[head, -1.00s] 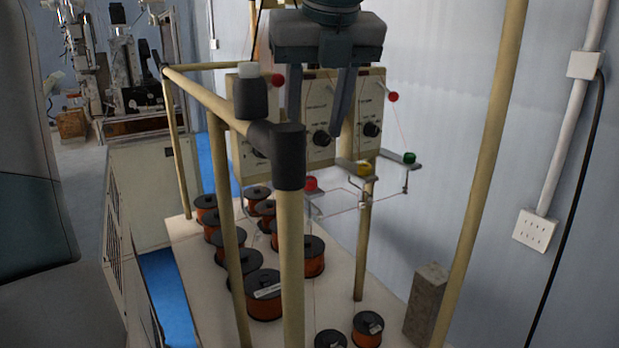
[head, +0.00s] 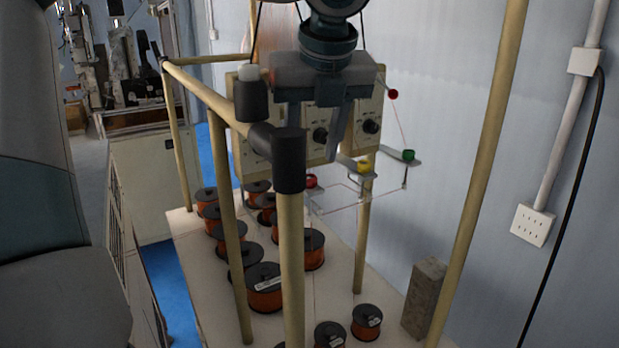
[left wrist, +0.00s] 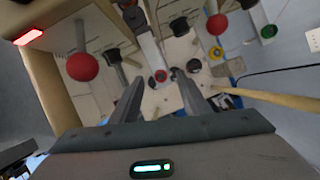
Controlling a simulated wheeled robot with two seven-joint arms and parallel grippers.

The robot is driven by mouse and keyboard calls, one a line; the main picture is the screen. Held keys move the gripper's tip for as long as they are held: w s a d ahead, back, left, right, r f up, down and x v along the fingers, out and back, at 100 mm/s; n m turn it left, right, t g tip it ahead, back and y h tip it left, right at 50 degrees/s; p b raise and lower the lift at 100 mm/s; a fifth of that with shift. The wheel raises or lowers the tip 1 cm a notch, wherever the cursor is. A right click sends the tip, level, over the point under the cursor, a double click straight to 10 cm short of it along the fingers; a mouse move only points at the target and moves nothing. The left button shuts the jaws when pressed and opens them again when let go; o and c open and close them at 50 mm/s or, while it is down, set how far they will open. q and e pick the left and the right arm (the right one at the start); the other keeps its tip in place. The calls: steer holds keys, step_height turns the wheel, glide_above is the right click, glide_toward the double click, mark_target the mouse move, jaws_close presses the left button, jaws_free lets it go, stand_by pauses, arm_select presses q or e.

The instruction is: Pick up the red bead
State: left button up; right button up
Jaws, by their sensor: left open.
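The small red bead (head: 311,181) sits at the left end of the thin winder arms, left of a yellow bead (head: 364,166) and a green bead (head: 408,155). My left gripper (head: 315,156) is open and empty, fingers pointing down, above the red bead in the head view. Its left fingertip is hidden behind the black frame joint. In the left wrist view, a small red ring (left wrist: 160,76), apparently the red bead, shows between the open fingers (left wrist: 155,82), beyond their tips. My right gripper is not in view.
A beige pole frame (head: 290,250) with a black corner joint (head: 289,158) stands in front of the beads. A control panel (head: 320,125) is behind the gripper. Several copper spools (head: 264,288) stand on the bench below.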

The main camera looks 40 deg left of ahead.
mark_target(309, 176)
arm_select(q)
steer(key=p+x, duration=0.1)
steer(key=x, duration=0.2)
steer(key=shift+s+d+p, duration=0.2)
steer(key=shift+d+p, duration=0.05)
steer(key=shift+p, duration=0.15)
steer(key=shift+w+a+f, duration=0.1)
steer(key=shift+a+f, duration=0.05)
steer(key=shift+f, duration=0.25)
steer(key=shift+a+f, duration=0.1)
steer(key=shift+f, duration=0.2)
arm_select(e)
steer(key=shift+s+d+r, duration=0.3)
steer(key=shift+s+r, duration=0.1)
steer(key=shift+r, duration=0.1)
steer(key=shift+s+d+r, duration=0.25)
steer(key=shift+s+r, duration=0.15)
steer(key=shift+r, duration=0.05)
arm_select(q)
steer(key=shift+c, duration=0.4)
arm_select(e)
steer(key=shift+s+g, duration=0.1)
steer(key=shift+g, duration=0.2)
arm_select(q)
jaws_close()
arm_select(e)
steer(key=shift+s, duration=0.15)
